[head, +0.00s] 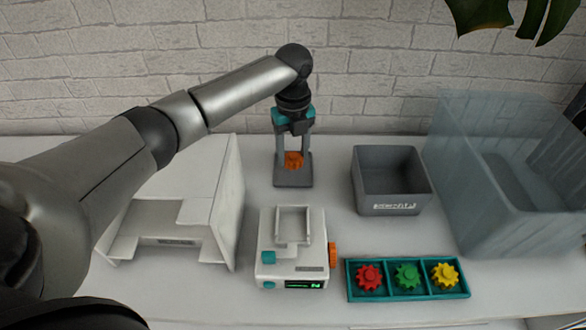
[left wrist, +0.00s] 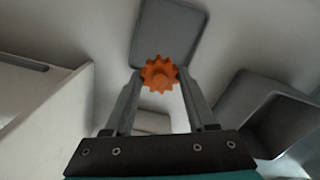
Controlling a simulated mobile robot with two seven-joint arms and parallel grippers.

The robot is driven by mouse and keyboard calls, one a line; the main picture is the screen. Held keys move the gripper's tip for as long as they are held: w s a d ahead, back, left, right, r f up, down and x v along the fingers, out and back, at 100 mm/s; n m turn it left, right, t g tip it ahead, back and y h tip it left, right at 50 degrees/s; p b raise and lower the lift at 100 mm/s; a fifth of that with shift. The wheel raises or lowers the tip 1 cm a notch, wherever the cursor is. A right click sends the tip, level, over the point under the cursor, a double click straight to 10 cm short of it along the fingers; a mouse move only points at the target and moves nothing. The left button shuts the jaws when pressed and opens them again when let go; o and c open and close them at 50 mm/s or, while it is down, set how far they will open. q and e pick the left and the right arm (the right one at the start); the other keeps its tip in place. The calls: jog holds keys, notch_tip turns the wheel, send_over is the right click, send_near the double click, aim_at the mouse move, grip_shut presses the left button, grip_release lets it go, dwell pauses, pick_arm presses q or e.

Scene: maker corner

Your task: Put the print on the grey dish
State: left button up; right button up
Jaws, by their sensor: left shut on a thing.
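The print is an orange gear (head: 293,160). It also shows in the left wrist view (left wrist: 159,74), between the fingertips. My left gripper (head: 293,158) points down and is shut on the orange gear. The grey dish (head: 293,181) is a flat grey square on the table, under and around the gear in the head view. In the left wrist view the dish (left wrist: 172,28) lies beyond the gear. I cannot tell whether the gear touches the dish. My right gripper is not in view.
A white open housing (head: 228,200) is at left. A grey bin (head: 390,202) and a large translucent bin (head: 480,215) are at right. A teal tray (head: 408,296) holds red, green and yellow gears at front right.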

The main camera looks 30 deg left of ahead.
aim_at(293, 178)
pick_arm(q)
notch_tip(293, 178, down, 5)
jog(key=shift+r+b, duration=0.2)
jog(key=shift+b, duration=0.35)
jog(key=shift+f, duration=0.15)
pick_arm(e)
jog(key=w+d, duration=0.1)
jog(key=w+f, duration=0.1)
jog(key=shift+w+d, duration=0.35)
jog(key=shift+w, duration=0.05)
pick_arm(q)
jog(key=shift+f, duration=0.1)
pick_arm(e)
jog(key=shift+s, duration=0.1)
pick_arm(q)
jog(key=o, duration=1)
jog(key=shift+o, duration=0.2)
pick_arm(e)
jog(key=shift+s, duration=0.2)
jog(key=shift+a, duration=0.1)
